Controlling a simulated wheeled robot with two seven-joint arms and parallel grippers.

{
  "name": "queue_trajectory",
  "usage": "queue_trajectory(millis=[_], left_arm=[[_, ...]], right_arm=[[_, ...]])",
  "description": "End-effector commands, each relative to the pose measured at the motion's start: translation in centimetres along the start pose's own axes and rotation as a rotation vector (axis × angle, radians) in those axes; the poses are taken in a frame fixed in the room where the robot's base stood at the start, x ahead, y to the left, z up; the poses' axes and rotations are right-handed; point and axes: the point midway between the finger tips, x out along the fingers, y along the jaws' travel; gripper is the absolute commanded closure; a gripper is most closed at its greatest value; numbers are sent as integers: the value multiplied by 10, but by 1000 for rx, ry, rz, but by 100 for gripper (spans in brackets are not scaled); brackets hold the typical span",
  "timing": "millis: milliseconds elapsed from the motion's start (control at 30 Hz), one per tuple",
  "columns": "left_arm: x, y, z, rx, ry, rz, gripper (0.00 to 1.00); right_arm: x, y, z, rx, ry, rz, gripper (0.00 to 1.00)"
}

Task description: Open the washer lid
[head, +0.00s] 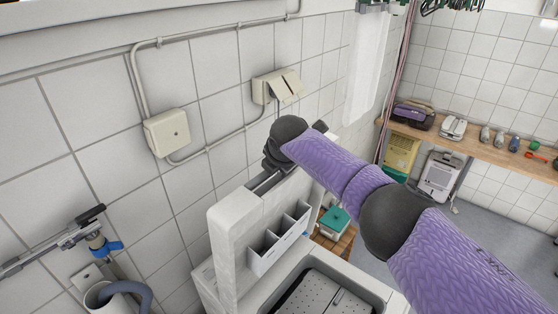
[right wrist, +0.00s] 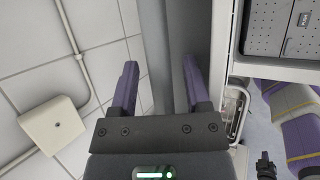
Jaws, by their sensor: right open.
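The white washer (head: 372,279) stands at the bottom middle of the head view. Its lid (head: 222,232) stands upright near the tiled wall, with a detergent tray with compartments (head: 265,262) on its inner side. The perforated metal drum (head: 318,298) shows below, and also in the right wrist view (right wrist: 272,38). My right gripper (right wrist: 160,80) is open at the top of the raised lid. A grey panel (right wrist: 158,45), which seems to be part of the lid, shows between its fingers; I cannot tell whether they touch it. My left gripper is not in view.
Switch boxes (head: 167,132) and conduit are on the wall behind the lid. A tap with a blue handle (head: 106,248) and a grey hose (head: 132,289) are at left. A wooden shelf (head: 470,145) with appliances is at right. Grey floor beyond the washer looks partly clear.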

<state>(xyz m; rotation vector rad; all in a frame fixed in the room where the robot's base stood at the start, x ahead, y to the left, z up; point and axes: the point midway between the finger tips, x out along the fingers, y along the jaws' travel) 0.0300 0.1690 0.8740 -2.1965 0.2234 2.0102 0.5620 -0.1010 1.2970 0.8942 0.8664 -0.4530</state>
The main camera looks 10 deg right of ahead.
Motion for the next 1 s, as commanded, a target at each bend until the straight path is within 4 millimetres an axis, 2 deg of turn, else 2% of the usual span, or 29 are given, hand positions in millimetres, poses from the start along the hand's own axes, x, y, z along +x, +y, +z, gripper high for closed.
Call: queue_trajectory(millis=[200,633,767,1000], left_arm=[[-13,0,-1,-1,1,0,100],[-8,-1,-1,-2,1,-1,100],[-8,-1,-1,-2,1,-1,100],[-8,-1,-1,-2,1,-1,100]], right_arm=[[-24,1,1,-3,0,2,38],[-88,1,-1,-2,1,2,38],[-96,0,-1,-2,1,0,38],[-96,0,-1,-2,1,-1,38]])
